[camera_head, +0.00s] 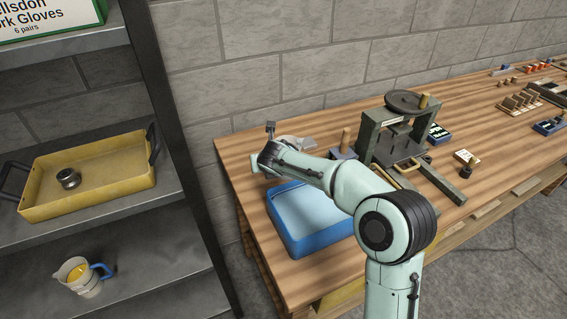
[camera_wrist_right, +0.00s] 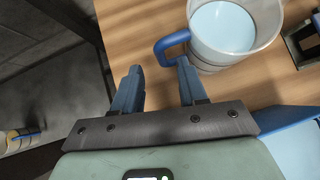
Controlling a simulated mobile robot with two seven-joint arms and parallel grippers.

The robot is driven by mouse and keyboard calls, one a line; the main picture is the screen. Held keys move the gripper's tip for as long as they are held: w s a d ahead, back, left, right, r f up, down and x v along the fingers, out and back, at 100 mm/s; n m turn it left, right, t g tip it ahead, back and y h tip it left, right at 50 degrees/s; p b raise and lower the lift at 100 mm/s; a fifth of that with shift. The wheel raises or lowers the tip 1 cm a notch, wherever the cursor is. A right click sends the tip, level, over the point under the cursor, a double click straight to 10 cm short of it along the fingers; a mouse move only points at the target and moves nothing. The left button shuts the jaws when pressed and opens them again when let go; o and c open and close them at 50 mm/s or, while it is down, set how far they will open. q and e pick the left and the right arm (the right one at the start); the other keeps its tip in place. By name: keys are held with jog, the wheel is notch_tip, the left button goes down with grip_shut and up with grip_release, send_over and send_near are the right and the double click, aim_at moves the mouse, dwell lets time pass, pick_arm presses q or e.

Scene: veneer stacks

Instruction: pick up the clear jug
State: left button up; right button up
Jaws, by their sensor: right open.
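The clear jug (camera_wrist_right: 238,30) stands on the wooden table in the right wrist view, with pale blue contents and a blue handle. Its handle points left, just beyond the fingertips. In the head view the jug is mostly hidden behind my right gripper (camera_head: 268,142). In the right wrist view the right gripper (camera_wrist_right: 158,70) is open and empty, the handle close in front of its right-hand finger. I cannot tell whether they touch. My left gripper is not in view.
A blue tray (camera_head: 284,237) lies beside the arm. A green press (camera_head: 367,137) stands to the right on the table. On the left shelves are a yellow tray (camera_head: 112,172) with a metal part and another jug (camera_head: 84,288) with yellow contents.

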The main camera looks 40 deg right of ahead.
jog(key=x, duration=0.6)
grip_shut()
dwell(0.7)
jog(key=shift+r, duration=0.1)
dwell(0.6)
